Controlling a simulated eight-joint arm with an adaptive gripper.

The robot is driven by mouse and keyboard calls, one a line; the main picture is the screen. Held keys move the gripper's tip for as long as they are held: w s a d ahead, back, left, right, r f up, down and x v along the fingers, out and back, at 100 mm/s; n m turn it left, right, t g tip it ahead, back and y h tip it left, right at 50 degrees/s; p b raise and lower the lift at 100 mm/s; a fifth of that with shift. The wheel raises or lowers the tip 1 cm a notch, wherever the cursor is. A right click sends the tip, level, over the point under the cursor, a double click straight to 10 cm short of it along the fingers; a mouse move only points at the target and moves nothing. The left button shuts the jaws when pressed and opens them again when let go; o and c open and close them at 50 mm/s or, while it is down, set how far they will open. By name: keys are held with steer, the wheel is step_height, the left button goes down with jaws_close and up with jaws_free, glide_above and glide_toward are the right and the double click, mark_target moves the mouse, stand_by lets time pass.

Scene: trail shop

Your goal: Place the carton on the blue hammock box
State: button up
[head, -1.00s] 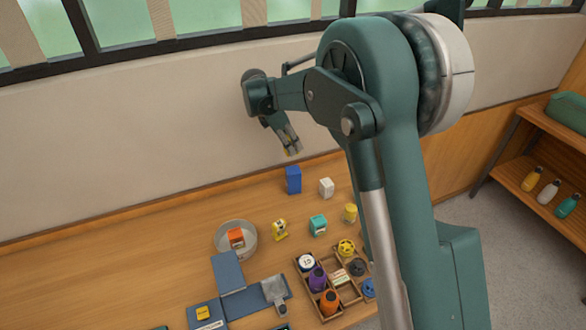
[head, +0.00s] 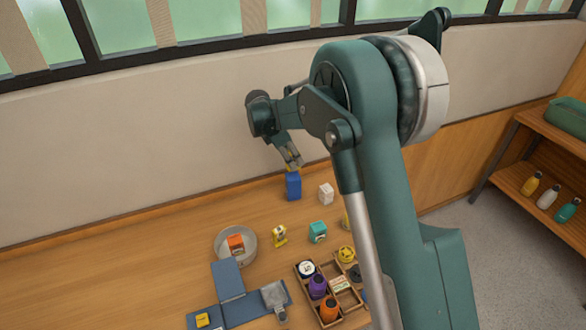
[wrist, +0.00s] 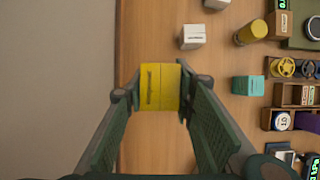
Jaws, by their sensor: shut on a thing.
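My gripper (head: 292,163) is shut on a yellow carton, with one finger on each side of it. In the wrist view the carton (wrist: 160,87) fills the gap between the fingertips (wrist: 157,90). The blue hammock box (head: 293,187) stands upright on the counter near the wall in the head view. My gripper and the carton are right over its top. I cannot tell whether the carton touches the box. In the wrist view the blue box is hidden behind the carton.
A white box (head: 326,194) stands just right of the blue box. A teal box (head: 318,232), a yellow-and-black item (head: 280,235) and a round bowl (head: 220,245) with an orange box are nearer. A wooden divided tray (head: 302,282) lies front right. The counter left is clear.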

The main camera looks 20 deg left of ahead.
steer(key=shift+f, duration=0.35)
steer(key=shift+f, duration=0.15)
steer(key=shift+f, duration=1.75)
steer(key=shift+f, duration=0.15)
steer(key=o, duration=0.9)
steer(key=shift+r, duration=0.2)
steer(key=v, duration=1.2)
